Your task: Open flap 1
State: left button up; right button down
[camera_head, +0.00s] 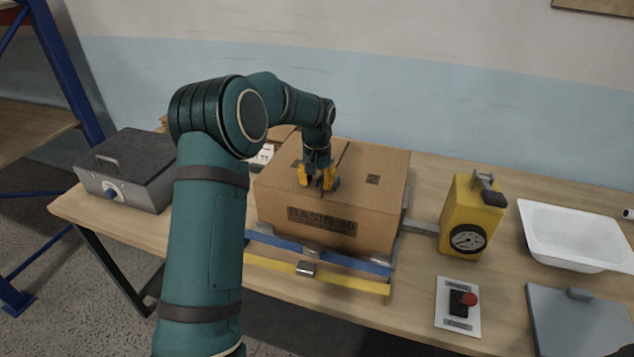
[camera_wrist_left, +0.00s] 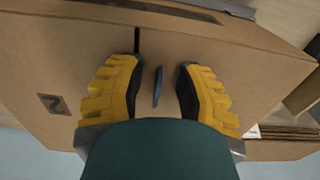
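A closed brown cardboard box (camera_head: 380,205) marked "BASIN" stands on the workbench. Two top flaps meet at a dark seam; the right flap (camera_head: 385,160) carries a dark mark that reads like a 2 in the left wrist view (camera_wrist_left: 55,104). The left flap (camera_head: 280,182), presumably flap 1, is partly hidden by my arm. My left gripper (camera_head: 316,180) points down at the box top near the seam. In the left wrist view its yellow fingers (camera_wrist_left: 156,90) are apart, on either side of a small blue tab (camera_wrist_left: 157,87). Contact with the tab cannot be told. My right gripper is not in view.
Blue (camera_head: 320,252) and yellow (camera_head: 330,277) bars run along the box's front. A grey metal case (camera_head: 125,170) stands left. Right are a yellow gauge unit (camera_head: 468,215), a red-knobbed switch plate (camera_head: 458,305), a white basin (camera_head: 570,235) and a grey panel (camera_head: 580,325).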

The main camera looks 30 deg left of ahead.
pick_arm(q)
jog(key=shift+f, duration=0.1)
jog(key=shift+c, duration=0.3)
grip_shut()
jog(key=shift+d, duration=0.1)
jog(key=shift+r, duration=0.35)
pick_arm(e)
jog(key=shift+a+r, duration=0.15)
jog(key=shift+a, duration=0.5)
